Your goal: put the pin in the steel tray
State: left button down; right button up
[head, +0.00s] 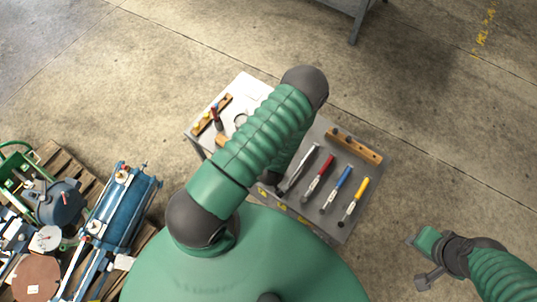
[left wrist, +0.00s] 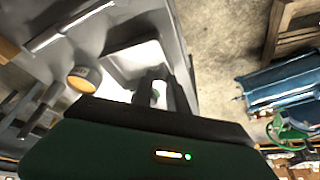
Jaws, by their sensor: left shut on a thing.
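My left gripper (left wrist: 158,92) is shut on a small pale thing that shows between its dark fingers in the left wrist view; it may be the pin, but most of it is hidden. Past the fingers is a pale, grey-edged shallow shape (left wrist: 132,62) that looks like the steel tray. The fingers overlap it in the picture; I cannot tell the height between them. In the head view my left arm hides the left gripper and this part of the table. My right gripper (head: 425,262) is off the table's right side, apart from everything; its jaw state is unclear.
The grey table (head: 318,211) holds several markers, such as a red one (head: 319,178) and a blue one (head: 337,188), and a wooden block (head: 355,146). An orange roll (left wrist: 84,79) lies beside the tray shape.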

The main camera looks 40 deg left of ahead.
pick_arm(q)
jog(key=w, duration=0.2)
jog(key=w+a, duration=0.1)
jog(key=w+b, duration=0.1)
jog(key=w, duration=0.1)
jog(key=shift+w+a+f, duration=0.25)
jog(key=shift+w+f, duration=0.05)
jog(key=shift+f, duration=0.05)
notch_tip(320, 180, down, 4)
jog(key=b, duration=0.3)
jog(key=shift+a, duration=0.1)
jog(key=shift+r, duration=0.3)
jog(key=shift+f, duration=0.2)
jog(key=c, duration=1.3)
grip_release()
jog(key=shift+r, duration=0.1)
